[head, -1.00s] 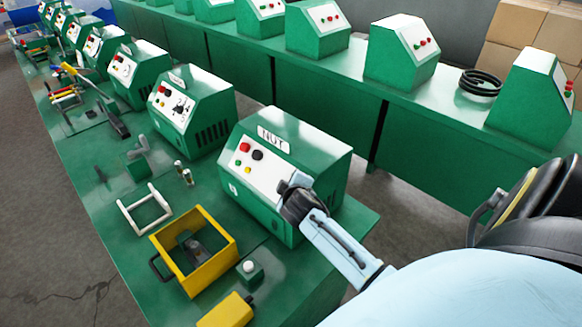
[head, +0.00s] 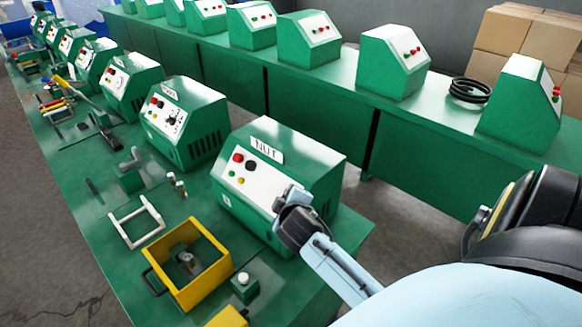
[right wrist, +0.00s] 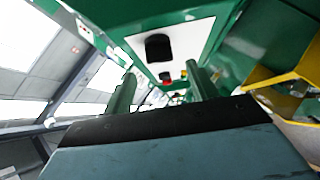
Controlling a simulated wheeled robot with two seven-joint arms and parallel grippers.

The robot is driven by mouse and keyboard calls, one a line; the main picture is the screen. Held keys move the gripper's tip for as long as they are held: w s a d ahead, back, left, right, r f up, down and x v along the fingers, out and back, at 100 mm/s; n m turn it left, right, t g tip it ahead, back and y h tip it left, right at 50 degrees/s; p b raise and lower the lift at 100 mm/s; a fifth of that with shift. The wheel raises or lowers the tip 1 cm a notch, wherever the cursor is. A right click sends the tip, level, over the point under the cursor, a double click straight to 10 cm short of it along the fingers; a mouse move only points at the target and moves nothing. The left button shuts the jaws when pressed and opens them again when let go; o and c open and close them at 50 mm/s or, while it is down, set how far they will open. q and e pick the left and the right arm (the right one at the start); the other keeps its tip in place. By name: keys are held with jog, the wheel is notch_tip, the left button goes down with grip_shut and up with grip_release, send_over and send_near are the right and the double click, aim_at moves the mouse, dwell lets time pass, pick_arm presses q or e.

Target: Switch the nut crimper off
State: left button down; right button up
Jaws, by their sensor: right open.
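The nut crimper (head: 283,165) is a green box with a NUT label at the near end of the left bench. Its white sloping panel (head: 258,188) has a red button, a black knob, and small green and yellow buttons. My right gripper (head: 287,197) is at the panel's right end and hides that part. In the right wrist view, the gripper (right wrist: 161,76) is open and empty, fingers apart. Beyond the fingertips is a white panel with a dark switch or knob (right wrist: 158,47), and red and yellow buttons farther off. I cannot tell its setting or any contact. My left gripper is out of view.
A yellow box (head: 190,264) and a white frame (head: 136,221) lie left of the crimper. A small green block with a white button (head: 243,283) stands in front. More green crimpers (head: 187,122) line the bench. A second bench (head: 418,145) runs behind, across an aisle.

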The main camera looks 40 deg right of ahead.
jog(key=v, duration=0.7)
jog(key=shift+s, duration=0.1)
